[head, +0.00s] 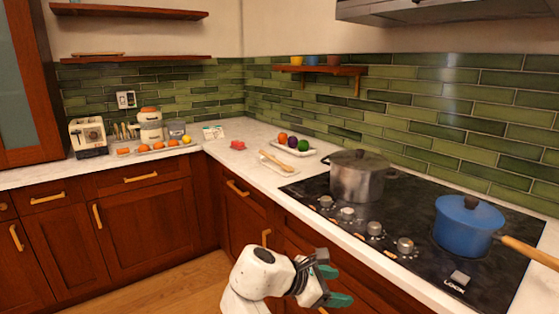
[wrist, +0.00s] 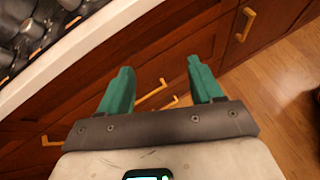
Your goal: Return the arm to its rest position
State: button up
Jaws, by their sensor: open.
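My white arm shows at the bottom centre of the head view, in front of the wooden cabinets and below the counter's front edge. My gripper (head: 343,284) has green fingers, which are apart with nothing between them. In the wrist view my gripper (wrist: 163,78) is also open and empty. A dark red-brown cabinet front and brass handles (wrist: 152,95) show behind the fingers. I cannot tell whether the gripper touches the cabinet.
The white counter (head: 335,232) runs along the right with a black cooktop (head: 320,187). A steel pot (head: 357,178) and a blue pot (head: 466,228) with a wooden handle stand on it. Wooden floor (head: 180,287) is free at lower left.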

jog(key=s+d+f+m+g+y, duration=0.1)
jog(key=s+d+f+m+y, duration=0.2)
jog(key=s+f, duration=0.35)
jog(key=s+d+f+m+g+y, duration=0.1)
jog(key=s+d+f+m, duration=0.35)
jog(key=s+f, duration=0.2)
jog(key=s+d+f+m+g+y, duration=0.1)
jog(key=s+d+f+m+y, duration=0.2)
jog(key=s+f, duration=0.35)
jog(key=s+d+m+y, duration=0.1)
jog(key=s+m, duration=0.2)
jog(key=s, duration=0.4)
jog(key=s+d+r+m+y+p, duration=0.1)
jog(key=s+d+m, duration=0.1)
jog(key=s, duration=0.6)
jog(key=s+d+r+m+y, duration=0.1)
jog(key=s+m+y, duration=0.1)
jog(key=s+m, duration=0.3)
jog(key=s, duration=0.3)
jog(key=shift+d+p, duration=0.3)
jog(key=shift+d, duration=0.05)
